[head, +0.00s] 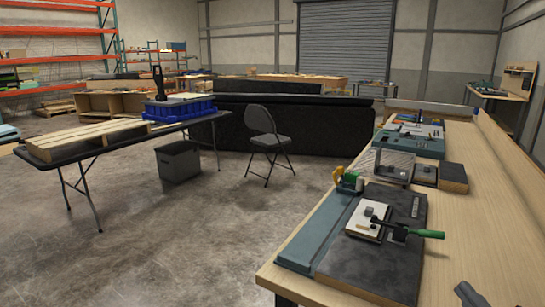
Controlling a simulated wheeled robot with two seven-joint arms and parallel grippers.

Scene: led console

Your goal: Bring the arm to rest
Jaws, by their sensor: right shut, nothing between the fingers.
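My right gripper (470,293) shows only in part at the bottom right edge of the head view, as a dark grey shape over the wooden workbench (480,210). It is shut and empty, and stands apart from the things on the bench. Most of my right arm is out of the picture. My left gripper is not in view.
A black board (372,270) with a green-handled clamp (425,233) lies on the bench's near left part. A teal panel (409,144) and small boxes stand farther back. The bench's right side is clear. A folding chair (262,135) and a table with a pallet (85,137) stand left.

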